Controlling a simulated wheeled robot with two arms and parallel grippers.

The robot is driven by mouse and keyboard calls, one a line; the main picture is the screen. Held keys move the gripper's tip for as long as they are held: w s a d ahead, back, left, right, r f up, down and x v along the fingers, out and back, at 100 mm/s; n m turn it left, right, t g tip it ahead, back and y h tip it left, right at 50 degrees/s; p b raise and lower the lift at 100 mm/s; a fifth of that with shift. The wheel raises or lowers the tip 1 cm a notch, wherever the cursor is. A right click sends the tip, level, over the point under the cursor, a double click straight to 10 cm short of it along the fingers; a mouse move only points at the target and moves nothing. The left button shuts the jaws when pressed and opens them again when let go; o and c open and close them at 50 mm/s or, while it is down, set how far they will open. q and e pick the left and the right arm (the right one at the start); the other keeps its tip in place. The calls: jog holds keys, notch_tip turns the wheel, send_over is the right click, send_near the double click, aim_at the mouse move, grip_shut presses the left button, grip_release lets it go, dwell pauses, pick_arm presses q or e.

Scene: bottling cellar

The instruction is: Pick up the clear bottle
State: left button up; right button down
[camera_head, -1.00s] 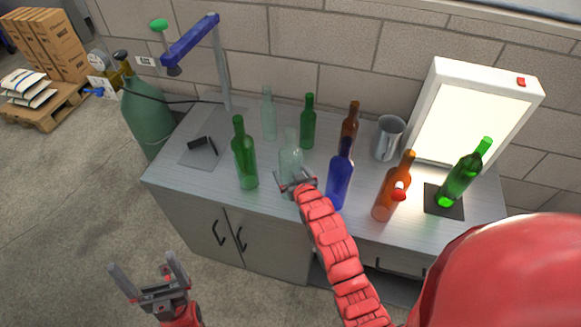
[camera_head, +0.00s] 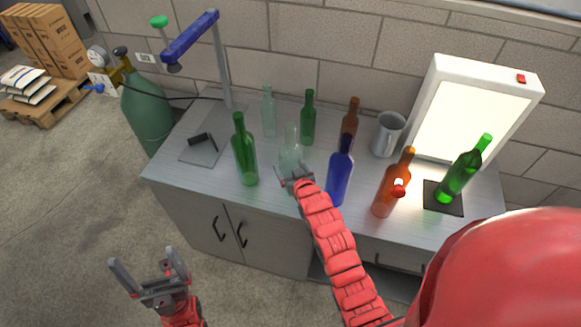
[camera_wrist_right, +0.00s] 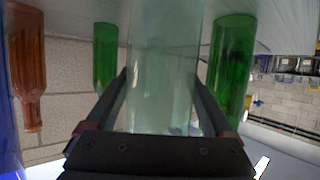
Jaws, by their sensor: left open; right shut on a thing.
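A clear, faintly green-tinted bottle (camera_head: 291,143) is upright near the middle of the worktop, between a green bottle and a blue bottle. My right gripper (camera_head: 295,176) is shut on it from the front, and hides its lower part in the head view. In the right wrist view the clear bottle (camera_wrist_right: 163,65) fills the space between the fingers (camera_wrist_right: 160,110). I cannot tell if its base touches the worktop. A second clear bottle (camera_head: 268,113) stands further back. My left gripper (camera_head: 150,277) is open and empty, in front of the cabinet.
Close by stand green bottles (camera_head: 244,155) (camera_head: 308,122), a blue bottle (camera_head: 340,178), a brown bottle (camera_head: 350,121) and an orange one (camera_head: 390,190). A metal jug (camera_head: 388,136), a bright light panel (camera_head: 466,115) and a green bottle on a dark mat (camera_head: 430,200) are at right.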

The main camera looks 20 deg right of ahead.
aim_at(293, 150)
jog(key=shift+r, duration=0.2)
notch_tip(293, 150, up, 8)
jog(key=b, duration=0.4)
jog(key=shift+w+r, duration=0.1)
jog(key=shift+r, duration=0.8)
